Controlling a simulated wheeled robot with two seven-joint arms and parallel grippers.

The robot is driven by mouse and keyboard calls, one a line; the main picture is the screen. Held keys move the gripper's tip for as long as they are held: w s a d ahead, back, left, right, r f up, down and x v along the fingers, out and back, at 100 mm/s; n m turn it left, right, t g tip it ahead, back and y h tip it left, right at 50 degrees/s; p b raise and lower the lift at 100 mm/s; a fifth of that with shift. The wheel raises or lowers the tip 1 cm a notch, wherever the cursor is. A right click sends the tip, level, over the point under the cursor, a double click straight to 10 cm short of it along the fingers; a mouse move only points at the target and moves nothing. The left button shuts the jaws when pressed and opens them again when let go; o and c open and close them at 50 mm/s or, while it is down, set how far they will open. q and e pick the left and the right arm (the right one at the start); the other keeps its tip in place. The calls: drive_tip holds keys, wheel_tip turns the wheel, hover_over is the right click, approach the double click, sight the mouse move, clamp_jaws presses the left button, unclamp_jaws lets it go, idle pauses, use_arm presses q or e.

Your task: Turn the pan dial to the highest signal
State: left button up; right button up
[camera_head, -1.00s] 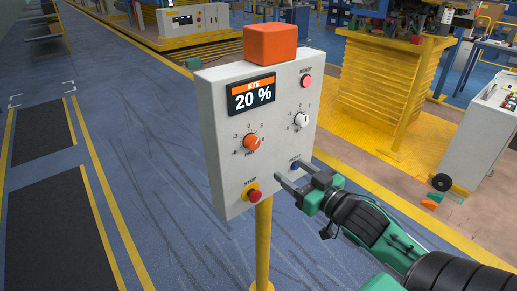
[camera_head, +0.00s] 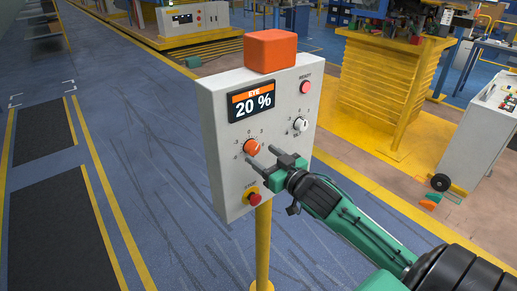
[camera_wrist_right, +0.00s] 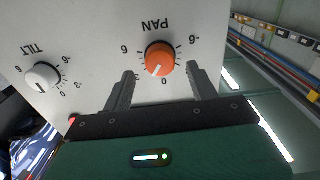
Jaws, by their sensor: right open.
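The orange pan dial (camera_head: 251,147) is on the face of a grey control panel (camera_head: 222,150). In the right wrist view the pan dial (camera_wrist_right: 160,59) stands just beyond and between my finger tips, with its white mark near 0. My right gripper (camera_head: 260,154) is open in front of the dial, its fingers spread to either side and apart from it. It also shows in the right wrist view (camera_wrist_right: 162,80). The display (camera_head: 251,101) reads "EYE 20 %". My left gripper is not in view.
The white tilt dial (camera_head: 300,124) sits to the right of the pan dial, and also shows in the wrist view (camera_wrist_right: 43,77). A pink-red ready button (camera_head: 305,87) is above it. A red stop button (camera_head: 254,198) is below. An orange box (camera_head: 270,50) tops the panel.

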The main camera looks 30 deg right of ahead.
sight(255, 150)
drive_tip(key=shift+w+a+p, duration=0.15)
drive_tip(key=shift+w+p, duration=0.2)
drive_tip(key=shift+w, duration=1.15)
drive_tip(key=shift+c, duration=0.2)
drive_tip(key=c, duration=1)
